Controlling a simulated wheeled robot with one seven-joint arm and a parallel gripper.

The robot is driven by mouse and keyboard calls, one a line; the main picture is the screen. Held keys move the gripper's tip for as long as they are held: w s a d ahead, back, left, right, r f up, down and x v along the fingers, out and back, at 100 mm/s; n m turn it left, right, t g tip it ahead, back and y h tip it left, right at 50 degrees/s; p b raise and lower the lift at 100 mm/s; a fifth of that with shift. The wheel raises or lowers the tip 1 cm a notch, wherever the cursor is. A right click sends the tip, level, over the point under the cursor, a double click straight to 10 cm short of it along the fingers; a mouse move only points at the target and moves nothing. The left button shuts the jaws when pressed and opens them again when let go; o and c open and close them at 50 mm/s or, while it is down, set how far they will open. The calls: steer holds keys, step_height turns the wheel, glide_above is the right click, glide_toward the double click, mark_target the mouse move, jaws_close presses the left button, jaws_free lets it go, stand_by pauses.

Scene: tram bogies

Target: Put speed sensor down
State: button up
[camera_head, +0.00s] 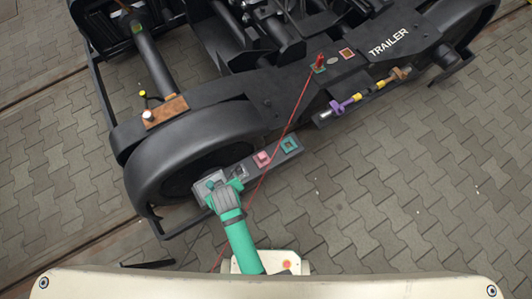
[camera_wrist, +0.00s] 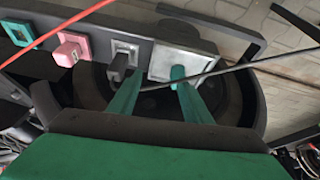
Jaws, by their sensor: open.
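A dark grey block, possibly the speed sensor (camera_wrist: 119,66), sits in a light grey square on the dark bar (camera_wrist: 92,22). My gripper (camera_wrist: 157,77) is open, its two green fingers apart over the bar's end, beside the block. A silver plate (camera_wrist: 183,50) lies on that end, just beyond the fingertips. In the head view my gripper (camera_head: 216,188) is over the lower left end of the bar (camera_head: 272,153), in front of the wheel. A thin grey line, cable or rod, crosses the fingers; I cannot tell what it belongs to.
A pink block (camera_head: 263,158) and an empty teal square (camera_head: 289,145) are on the bar. A red cable (camera_head: 279,147) runs past it from a red plug (camera_head: 320,61) on the bogie frame (camera_head: 270,95). Paving on the right (camera_head: 410,170) is clear.

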steer(key=s+d+r+m+t, duration=0.2)
steer(key=s+d+r+t, duration=0.1)
steer(key=r, duration=0.5)
steer(key=s+d+r+m+t+h, duration=0.1)
steer(key=s+d+r+t, duration=0.3)
steer(key=d+r, duration=0.4)
steer(key=s+d+r+m+t+h, duration=0.1)
steer(key=s+d+r+m+t, duration=0.3)
steer(key=r, duration=0.6)
steer(key=shift+s+d, duration=0.85)
steer(key=shift+s, duration=0.1)
steer(key=shift+r, duration=0.1)
steer(key=c, duration=0.4)
steer(key=shift+o, duration=0.2)
steer(key=shift+a, duration=0.15)
